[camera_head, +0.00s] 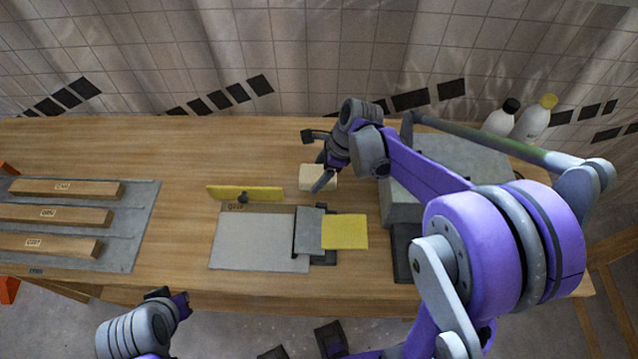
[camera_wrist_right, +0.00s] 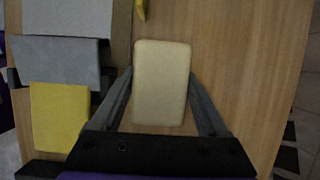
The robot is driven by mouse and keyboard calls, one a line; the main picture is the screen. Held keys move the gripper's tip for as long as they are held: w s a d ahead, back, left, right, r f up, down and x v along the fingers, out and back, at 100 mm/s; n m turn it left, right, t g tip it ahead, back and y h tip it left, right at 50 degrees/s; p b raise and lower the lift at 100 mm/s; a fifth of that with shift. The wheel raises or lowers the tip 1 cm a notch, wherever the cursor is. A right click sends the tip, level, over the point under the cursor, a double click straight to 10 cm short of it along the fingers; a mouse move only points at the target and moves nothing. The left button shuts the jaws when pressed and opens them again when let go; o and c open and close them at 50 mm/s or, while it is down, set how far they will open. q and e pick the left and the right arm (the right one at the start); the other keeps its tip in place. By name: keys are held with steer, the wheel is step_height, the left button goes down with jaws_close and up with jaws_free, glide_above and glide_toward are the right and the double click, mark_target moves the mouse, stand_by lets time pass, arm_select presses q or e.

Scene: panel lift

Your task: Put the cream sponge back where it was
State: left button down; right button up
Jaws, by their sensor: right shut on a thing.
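The cream sponge (camera_wrist_right: 162,84) is a pale block between the two fingers of my right gripper (camera_wrist_right: 162,92) in the right wrist view. In the head view the sponge (camera_head: 308,174) shows beside the right gripper (camera_head: 318,162), behind the grey plate, just over or on the wooden table; I cannot tell if it touches the wood. The right gripper is shut on it. My left gripper (camera_head: 166,296) is at the front edge of the table, and its fingers are too hidden to tell their state.
A yellow upright strip (camera_head: 246,194) stands behind a pale grey sheet (camera_head: 258,243). A yellow square (camera_head: 345,231) lies beside a grey block (camera_head: 309,232). Labelled wooden bars (camera_head: 66,188) lie on a grey mat (camera_head: 146,215) at left. Two bottles (camera_head: 532,122) stand back right. The back left wood is clear.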

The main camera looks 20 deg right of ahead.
steer(key=shift+f, duration=2.2)
steer(key=shift+f+b, duration=0.2)
steer(key=shift+b, duration=0.15)
steer(key=o, duration=1)
steer(key=shift+r, duration=0.1)
